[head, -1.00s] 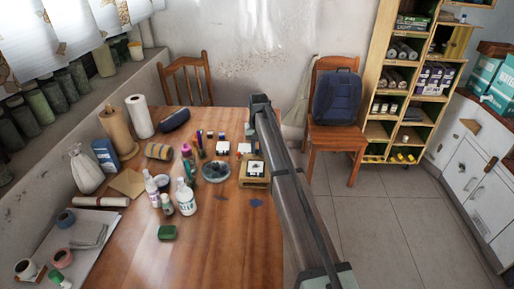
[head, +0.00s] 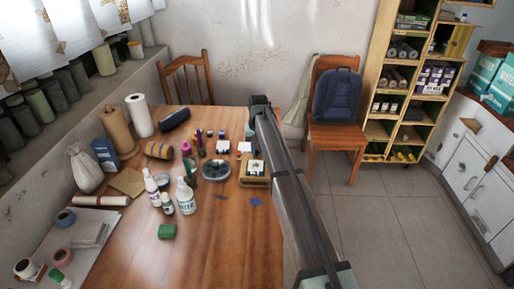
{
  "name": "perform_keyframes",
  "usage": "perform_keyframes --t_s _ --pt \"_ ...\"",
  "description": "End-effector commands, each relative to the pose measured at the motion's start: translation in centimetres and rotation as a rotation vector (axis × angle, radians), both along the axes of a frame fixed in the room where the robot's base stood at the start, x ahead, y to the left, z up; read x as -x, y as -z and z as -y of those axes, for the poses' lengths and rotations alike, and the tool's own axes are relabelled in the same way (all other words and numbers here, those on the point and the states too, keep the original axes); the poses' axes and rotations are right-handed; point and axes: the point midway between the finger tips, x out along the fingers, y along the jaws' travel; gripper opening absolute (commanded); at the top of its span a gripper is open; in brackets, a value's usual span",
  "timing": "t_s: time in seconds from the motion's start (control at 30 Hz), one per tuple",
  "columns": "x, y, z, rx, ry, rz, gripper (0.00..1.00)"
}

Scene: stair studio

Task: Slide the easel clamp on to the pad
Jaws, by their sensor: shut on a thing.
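On the wooden table, just left of my arm, a small tan wooden block or frame (head: 250,183) carries a white top with a dark piece on it. It may be the pad with the easel clamp, but it is too small to tell the two apart or whether they touch. My arm runs from the lower right up to the table's far right side and covers the space right of this block. My gripper's fingertips do not show; they seem hidden behind the arm.
Left of the block stand a round grey dish (head: 215,171), a white bottle (head: 186,198) and several small jars. The table's front (head: 215,262) is clear. A chair with a blue backpack (head: 336,97) stands behind on the right.

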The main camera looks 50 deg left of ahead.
Motion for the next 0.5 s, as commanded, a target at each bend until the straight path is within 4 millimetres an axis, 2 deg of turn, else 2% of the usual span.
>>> perform_keyframes --t_s 0.07,0.1,0.3,0.37,0.5 --pt "0.34 0.12 0.34 0.008 -0.001 -0.007 0.0" --pt "0.35 0.12 0.34 0.008 -0.001 -0.007 0.22" --pt "0.25 0.09 0.26 0.006 -0.001 -0.006 0.41" --pt "0.23 0.09 0.23 0.005 -0.001 -0.005 0.45" --pt "0.19 0.07 0.19 0.004 -0.001 -0.004 0.45"
